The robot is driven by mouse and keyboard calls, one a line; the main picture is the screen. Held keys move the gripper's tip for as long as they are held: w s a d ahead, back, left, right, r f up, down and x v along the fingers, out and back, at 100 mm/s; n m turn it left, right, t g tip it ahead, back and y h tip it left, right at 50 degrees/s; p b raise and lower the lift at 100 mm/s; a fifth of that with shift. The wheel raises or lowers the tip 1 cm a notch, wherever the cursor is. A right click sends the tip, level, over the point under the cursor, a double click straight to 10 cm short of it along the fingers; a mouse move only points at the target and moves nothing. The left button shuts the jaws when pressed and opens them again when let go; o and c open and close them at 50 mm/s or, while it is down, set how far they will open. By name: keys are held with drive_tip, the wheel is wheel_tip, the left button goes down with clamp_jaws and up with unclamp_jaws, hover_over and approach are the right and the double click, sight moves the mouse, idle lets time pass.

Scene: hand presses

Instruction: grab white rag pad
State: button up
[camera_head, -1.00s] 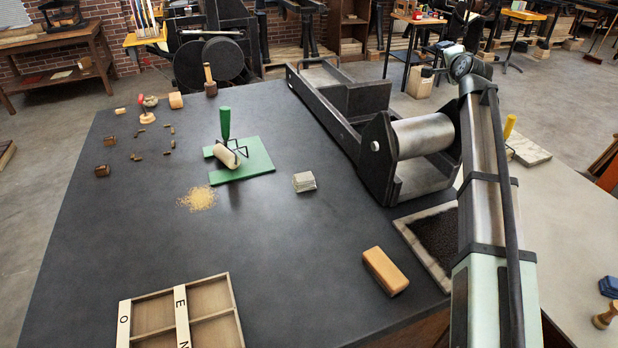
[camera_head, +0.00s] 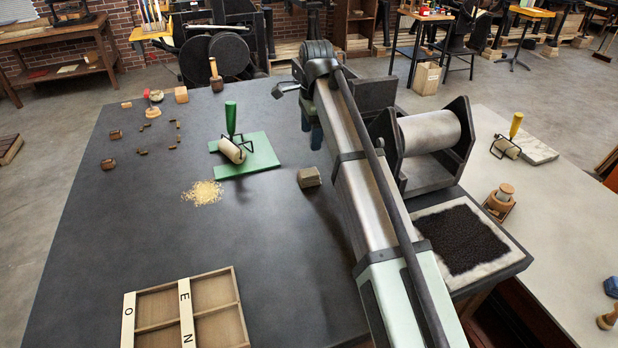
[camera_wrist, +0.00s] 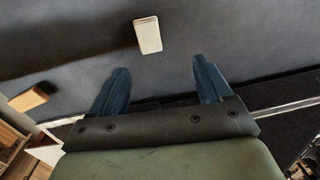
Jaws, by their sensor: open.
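The white rag pad (camera_head: 309,177) is a small, pale, folded stack lying on the dark table, right of the green plate. In the wrist view it shows as a whitish block (camera_wrist: 147,35) ahead of the fingertips, between their lines. My gripper (camera_head: 311,128) points down beyond the pad in the head view, partly hidden by my arm. In the wrist view my gripper (camera_wrist: 158,66) has its two blue fingers wide apart, with nothing between them. It is open and not touching the pad.
A green plate (camera_head: 262,152) with a green-handled roller (camera_head: 231,135) stands left of the pad. A wooden letter tray (camera_head: 160,305) lies at the front left. A press with a metal roller (camera_head: 430,132) stands at right. A tan block (camera_wrist: 30,98) shows in the wrist view.

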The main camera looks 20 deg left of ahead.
sight(309, 172)
drive_tip(key=shift+h, duration=0.4)
drive_tip(key=f, duration=0.2)
drive_tip(key=s+f, duration=0.1)
drive_tip(key=f, duration=0.5)
drive_tip(key=shift+s+a, duration=0.2)
drive_tip(key=shift+s, duration=0.2)
drive_tip(key=shift+d+f, duration=0.15)
drive_tip(key=shift+f, duration=1.2)
drive_tip(key=shift+d+f, duration=0.15)
drive_tip(key=shift+f, duration=1.15)
drive_tip(key=c, duration=1)
